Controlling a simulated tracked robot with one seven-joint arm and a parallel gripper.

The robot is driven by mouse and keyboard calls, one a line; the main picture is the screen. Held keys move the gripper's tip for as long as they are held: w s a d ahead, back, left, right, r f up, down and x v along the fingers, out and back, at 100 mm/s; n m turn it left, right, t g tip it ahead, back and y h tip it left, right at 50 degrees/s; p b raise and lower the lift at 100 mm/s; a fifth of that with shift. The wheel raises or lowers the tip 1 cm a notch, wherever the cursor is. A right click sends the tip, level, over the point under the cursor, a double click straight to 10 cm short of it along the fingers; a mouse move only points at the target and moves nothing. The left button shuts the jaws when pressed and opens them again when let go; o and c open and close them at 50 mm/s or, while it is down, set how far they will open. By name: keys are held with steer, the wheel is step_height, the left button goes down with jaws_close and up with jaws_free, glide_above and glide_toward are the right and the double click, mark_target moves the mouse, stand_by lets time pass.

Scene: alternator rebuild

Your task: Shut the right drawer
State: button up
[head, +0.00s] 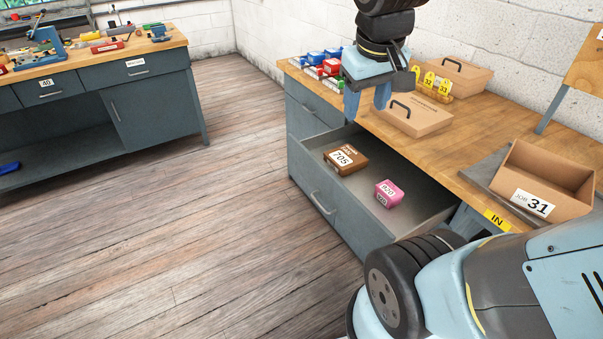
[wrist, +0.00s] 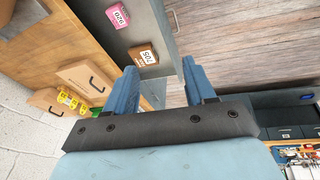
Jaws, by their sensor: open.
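The right drawer (head: 359,215) of the grey bench on the right is pulled open. It holds a brown box marked 705 (head: 345,160) and a pink box (head: 389,193), both lying on the drawer floor. Its bar handle (head: 322,203) is on the front panel. My gripper (head: 367,98) is open and empty, above the bench top's front edge and the back of the open drawer. In the wrist view, the drawer (wrist: 146,20) and its two boxes show beyond the fingers (wrist: 158,88), with the drawer front and handle at the right.
On the bench top stand a flat cardboard box (head: 411,117), yellow numbered tags (head: 429,82), red and blue boxes (head: 324,63) and an open bin marked 31 (head: 546,183). Another drawer (head: 312,112) is beside the open one. The wooden floor (head: 180,230) in front is clear.

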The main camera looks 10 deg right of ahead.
steer(key=w+f+n+g+h, duration=0.1)
steer(key=w+f, duration=0.1)
steer(key=w+a+f+n+g+h, duration=0.1)
steer(key=w+f, duration=0.1)
steer(key=w, duration=0.1)
steer(key=w+f+n+g+h, duration=0.1)
steer(key=w+f+g, duration=0.1)
steer(key=w, duration=0.1)
steer(key=shift+a+n+h, duration=0.2)
steer(key=shift+n+h, duration=0.1)
steer(key=shift+n, duration=0.1)
jaws_close()
steer(key=w+a+f+n+g+h, duration=0.2)
steer(key=w+a+f+n+h, duration=0.3)
steer(key=w+f, duration=0.45)
steer(key=w+a+f+n+t+h, duration=0.1)
steer(key=w+a+f+n+h, duration=0.15)
steer(key=f, duration=0.35)
steer(key=w+a+f+n+t+h, duration=0.2)
steer(key=a+f+n+h, duration=0.15)
steer(key=f, duration=0.25)
steer(key=n+t+h, duration=0.1)
steer(key=n+t, duration=0.4)
glide_toward(311, 174)
steer(key=x, duration=0.6)
steer(key=shift+w+d+f, duration=0.15)
steer(key=shift+w+d, duration=0.1)
steer(key=shift+d, duration=0.1)
